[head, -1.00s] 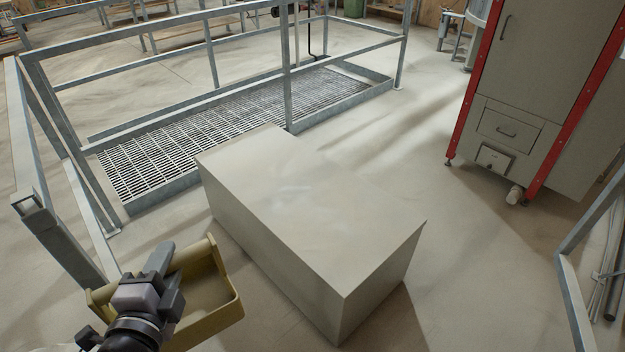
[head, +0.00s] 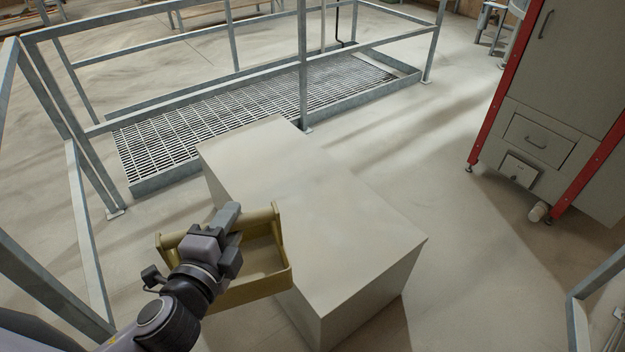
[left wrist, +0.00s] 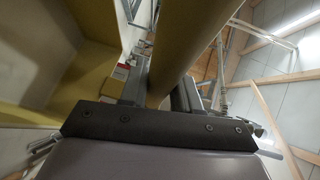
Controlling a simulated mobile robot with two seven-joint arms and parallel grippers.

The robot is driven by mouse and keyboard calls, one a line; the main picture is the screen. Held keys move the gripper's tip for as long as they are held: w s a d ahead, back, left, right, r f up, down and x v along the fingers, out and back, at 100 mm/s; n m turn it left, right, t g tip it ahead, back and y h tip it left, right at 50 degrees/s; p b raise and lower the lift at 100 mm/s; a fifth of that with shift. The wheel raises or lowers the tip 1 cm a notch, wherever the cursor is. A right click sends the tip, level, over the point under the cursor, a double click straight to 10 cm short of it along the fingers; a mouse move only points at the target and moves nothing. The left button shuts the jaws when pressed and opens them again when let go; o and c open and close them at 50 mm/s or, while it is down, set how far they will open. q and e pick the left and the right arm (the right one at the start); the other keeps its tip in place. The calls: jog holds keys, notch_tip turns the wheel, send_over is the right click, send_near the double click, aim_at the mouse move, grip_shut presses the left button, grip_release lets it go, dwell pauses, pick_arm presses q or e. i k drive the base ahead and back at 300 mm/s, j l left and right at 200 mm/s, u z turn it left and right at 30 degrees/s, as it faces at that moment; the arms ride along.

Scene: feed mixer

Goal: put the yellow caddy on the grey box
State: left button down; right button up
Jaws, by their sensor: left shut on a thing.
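The yellow caddy (head: 245,288) is an open tray with a bar handle along its top. My left gripper (head: 229,232) is shut on that handle. In the left wrist view the handle (left wrist: 196,40) runs between the fingers, with the caddy's inside wall (left wrist: 85,85) at left. The grey box (head: 345,240) is a long, low block with a bare flat top. The caddy hangs at its near left side and hides part of its left edge in the head view. I cannot tell whether they touch. My right gripper is not in view.
A metal railing (head: 303,70) with a grating floor (head: 250,105) stands behind the box. A grey cabinet with red posts (head: 545,110) stands at the right. Another rail (head: 590,290) is at the lower right. The floor between box and cabinet is clear.

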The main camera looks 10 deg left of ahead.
aim_at(337, 217)
jog(key=i+l+z, duration=0.25)
jog(key=i+l, duration=0.15)
jog(key=i+l+z, duration=0.25)
jog(key=i, duration=0.35)
